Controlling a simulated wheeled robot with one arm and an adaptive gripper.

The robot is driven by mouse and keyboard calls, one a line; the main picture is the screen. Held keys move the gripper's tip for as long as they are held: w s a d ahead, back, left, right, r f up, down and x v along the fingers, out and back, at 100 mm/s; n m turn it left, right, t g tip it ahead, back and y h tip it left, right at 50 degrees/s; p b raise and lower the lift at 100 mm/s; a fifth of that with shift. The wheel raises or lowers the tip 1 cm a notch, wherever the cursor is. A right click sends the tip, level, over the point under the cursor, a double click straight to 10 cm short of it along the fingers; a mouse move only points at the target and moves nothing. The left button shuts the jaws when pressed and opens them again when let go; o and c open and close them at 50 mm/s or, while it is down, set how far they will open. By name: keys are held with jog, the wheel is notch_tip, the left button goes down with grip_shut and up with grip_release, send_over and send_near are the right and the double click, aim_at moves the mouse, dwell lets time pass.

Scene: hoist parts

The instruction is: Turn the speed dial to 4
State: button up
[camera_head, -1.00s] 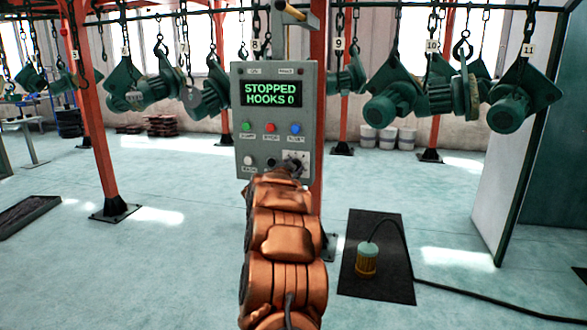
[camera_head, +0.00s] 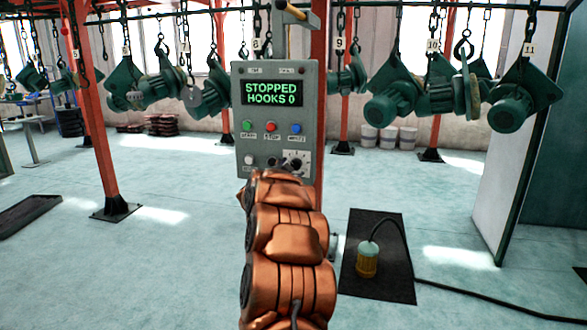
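The speed dial (camera_head: 295,161) is a dark knob on a pale scale plate at the lower right of the grey control panel (camera_head: 243,108). Its number marks are too small to read. The panel's display (camera_head: 271,93) reads "STOPPED HOOKS 0" in green. My copper-coloured arm rises in front of the panel and ends just below and left of the dial. My gripper is hidden behind the arm's own links, so its fingers and any contact with the dial cannot be seen.
Green, red and blue buttons (camera_head: 271,127) sit in a row above the dial, and a white button (camera_head: 249,160) is at lower left. Green motors (camera_head: 393,105) hang on numbered hooks overhead. Floor on the left is mostly clear.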

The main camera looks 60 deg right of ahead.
jog(key=v, duration=0.8)
jog(key=shift+s+a, duration=0.15)
jog(key=shift+a, duration=0.2)
